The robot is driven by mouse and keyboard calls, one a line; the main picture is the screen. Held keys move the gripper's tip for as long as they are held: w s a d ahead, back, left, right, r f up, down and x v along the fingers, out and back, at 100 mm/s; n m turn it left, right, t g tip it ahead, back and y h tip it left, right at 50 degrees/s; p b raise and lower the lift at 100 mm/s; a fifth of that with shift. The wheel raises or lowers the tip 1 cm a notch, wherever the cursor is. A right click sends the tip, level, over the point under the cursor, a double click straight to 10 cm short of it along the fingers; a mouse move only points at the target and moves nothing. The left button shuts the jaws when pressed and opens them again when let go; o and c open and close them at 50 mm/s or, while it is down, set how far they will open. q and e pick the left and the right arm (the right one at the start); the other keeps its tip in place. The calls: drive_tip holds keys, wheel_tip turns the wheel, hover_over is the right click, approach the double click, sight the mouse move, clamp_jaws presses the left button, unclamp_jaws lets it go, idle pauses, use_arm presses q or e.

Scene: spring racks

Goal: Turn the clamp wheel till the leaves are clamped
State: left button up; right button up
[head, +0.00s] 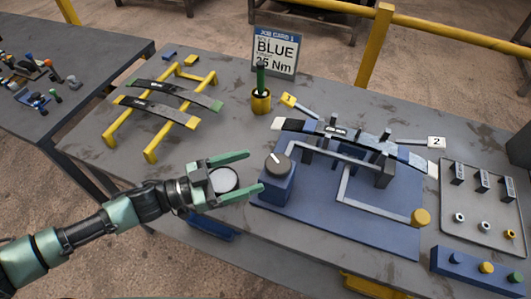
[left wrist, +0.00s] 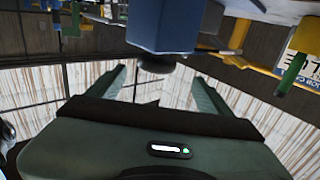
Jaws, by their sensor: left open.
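A dark round knob with a white mark (head: 278,165), which looks like the clamp wheel, sits on a blue box at the left end of the blue fixture (head: 385,235). In the left wrist view, which looks upside down, the dark knob (left wrist: 157,63) shows beyond the fingers, under the blue box (left wrist: 165,25). A curved stack of leaves (head: 400,153) lies across the fixture; I cannot tell how tightly it is held. My left gripper (head: 254,170) is open and empty, just left of the knob, fingers pointing towards it. My right gripper is not in view.
A crank-like bar with a yellow knob (head: 420,217) is at the fixture's front right. A yellow rack with leaves (head: 207,88) stands back left. A job card (head: 276,48) reads BLUE, 25 Nm. A parts tray (head: 470,221) and button box (head: 480,270) are at right.

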sight(279, 162)
use_arm(q)
drive_tip(key=x, duration=0.2)
drive_tip(key=p+x, duration=0.1)
drive_tip(key=x, duration=0.2)
drive_tip(key=p+x, duration=0.1)
drive_tip(key=x, duration=0.1)
drive_tip(key=shift+s+d+r, duration=0.15)
drive_tip(key=shift+d+r, duration=0.05)
drive_tip(key=shift+d, duration=0.25)
drive_tip(key=shift+w+d+f, duration=0.1)
drive_tip(key=shift+w+d, duration=0.1)
drive_tip(key=shift+d, duration=0.25)
drive_tip(key=c, duration=1.4)
drive_tip(key=shift+o, duration=0.2)
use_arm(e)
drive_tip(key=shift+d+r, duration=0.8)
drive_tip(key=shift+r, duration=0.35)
